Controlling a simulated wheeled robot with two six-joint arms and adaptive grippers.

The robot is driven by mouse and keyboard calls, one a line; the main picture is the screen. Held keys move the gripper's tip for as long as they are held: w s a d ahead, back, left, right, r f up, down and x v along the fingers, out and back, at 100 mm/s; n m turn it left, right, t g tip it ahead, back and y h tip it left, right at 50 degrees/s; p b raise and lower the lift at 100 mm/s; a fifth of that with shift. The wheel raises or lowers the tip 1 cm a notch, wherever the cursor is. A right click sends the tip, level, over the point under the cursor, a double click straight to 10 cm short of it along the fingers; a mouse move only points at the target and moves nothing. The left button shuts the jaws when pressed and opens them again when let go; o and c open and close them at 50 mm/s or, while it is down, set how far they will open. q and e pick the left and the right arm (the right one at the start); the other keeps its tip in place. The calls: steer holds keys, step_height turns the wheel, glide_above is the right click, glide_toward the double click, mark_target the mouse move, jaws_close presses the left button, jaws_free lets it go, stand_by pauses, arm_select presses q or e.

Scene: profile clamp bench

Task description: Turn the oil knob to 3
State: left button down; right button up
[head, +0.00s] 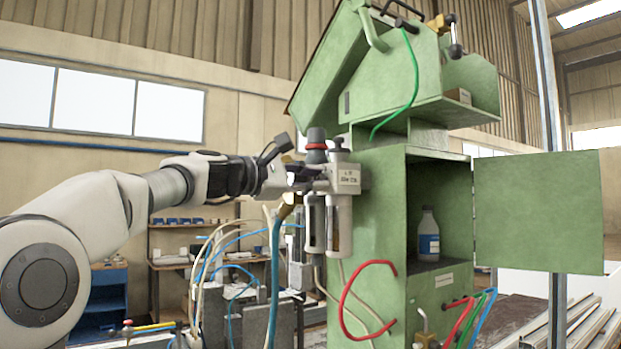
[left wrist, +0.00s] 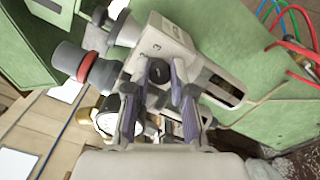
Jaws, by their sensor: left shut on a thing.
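The oil knob (left wrist: 158,72) is a small dark round knob on the front of the grey air-treatment unit (head: 347,178), seen between my fingers in the left wrist view. Digits that look like 2 and 3 are printed on the grey face beside it; the knob's pointer cannot be made out. My left gripper (left wrist: 168,68) is shut on the knob, one finger on each side. In the head view my left gripper (head: 297,178) is against the unit and hides the knob. My right gripper is in neither view.
A grey regulator cap with a red ring (head: 316,146) rises close to my gripper. Clear bowls (head: 338,225) hang below the unit. The green cabinet (head: 375,240) has its door (head: 538,212) open, with a white bottle (head: 429,240) inside. Hoses (head: 275,265) hang below my wrist.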

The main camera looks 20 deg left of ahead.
arm_select(q)
steer(key=c, duration=1.1)
jaws_free()
steer(key=shift+w, duration=0.1)
steer(key=shift+c, duration=0.2)
steer(key=shift+o, duration=0.8)
steer(key=shift+w+f, duration=0.1)
steer(key=shift+w, duration=0.15)
steer(key=v, duration=1.1)
steer(key=shift+a, duration=0.2)
steer(key=shift+f, duration=0.1)
steer(key=shift+s, duration=0.1)
